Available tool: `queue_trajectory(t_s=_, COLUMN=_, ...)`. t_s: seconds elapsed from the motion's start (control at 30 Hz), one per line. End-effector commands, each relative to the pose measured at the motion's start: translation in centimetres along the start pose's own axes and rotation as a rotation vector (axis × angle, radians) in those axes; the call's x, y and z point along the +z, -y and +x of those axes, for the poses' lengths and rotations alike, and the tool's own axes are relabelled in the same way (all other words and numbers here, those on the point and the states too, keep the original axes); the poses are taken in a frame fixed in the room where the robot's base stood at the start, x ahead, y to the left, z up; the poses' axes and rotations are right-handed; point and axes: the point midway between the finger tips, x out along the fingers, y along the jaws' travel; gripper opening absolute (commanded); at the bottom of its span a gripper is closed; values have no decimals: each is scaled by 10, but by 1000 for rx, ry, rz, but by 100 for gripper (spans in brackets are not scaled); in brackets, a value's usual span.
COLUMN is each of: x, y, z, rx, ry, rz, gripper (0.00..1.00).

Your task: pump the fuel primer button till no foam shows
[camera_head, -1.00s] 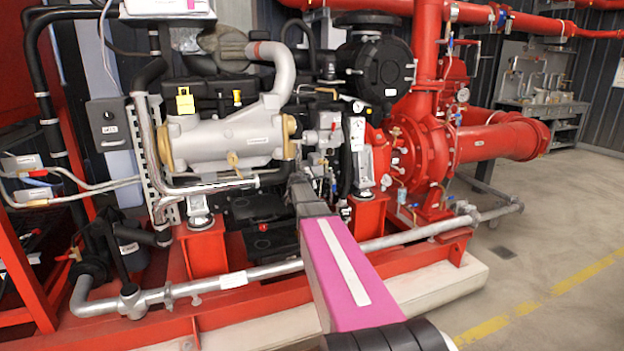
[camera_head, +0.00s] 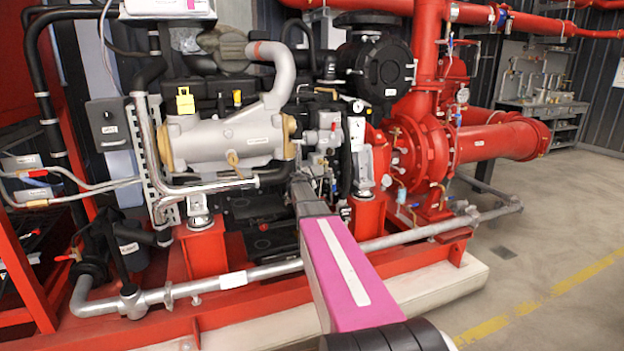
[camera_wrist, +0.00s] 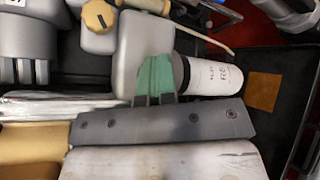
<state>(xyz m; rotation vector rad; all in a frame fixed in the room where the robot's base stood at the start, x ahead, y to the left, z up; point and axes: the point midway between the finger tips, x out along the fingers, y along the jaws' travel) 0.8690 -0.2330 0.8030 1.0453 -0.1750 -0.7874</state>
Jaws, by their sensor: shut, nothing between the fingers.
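In the wrist view my gripper (camera_wrist: 158,68) has its two green-tipped fingers together, with nothing seen between them. The fingertips lie over a grey housing and beside the left end of a white cylinder (camera_wrist: 212,79) with black lettering. I cannot tell whether they touch either. I cannot make out the primer button; the fingers may hide it. No foam can be made out. In the head view my magenta arm reaches in to the engine (camera_head: 225,140), and my gripper cannot be made out among the dark parts there.
A yellow ridged cap (camera_wrist: 98,16) sits on the grey housing, left of the fingertips. A brown square plate (camera_wrist: 264,91) lies right of the cylinder. In the head view a grey pipe (camera_head: 240,278) runs low before the engine, the red pump (camera_head: 430,150) stands right, and floor is clear beyond.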

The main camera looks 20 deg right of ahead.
Motion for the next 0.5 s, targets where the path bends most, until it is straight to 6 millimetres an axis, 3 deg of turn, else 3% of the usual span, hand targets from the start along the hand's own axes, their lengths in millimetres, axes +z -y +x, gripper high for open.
queue_trajectory(t_s=0.5, x=12, y=12, z=-17, rx=1, ry=-1, rz=0, gripper=0)
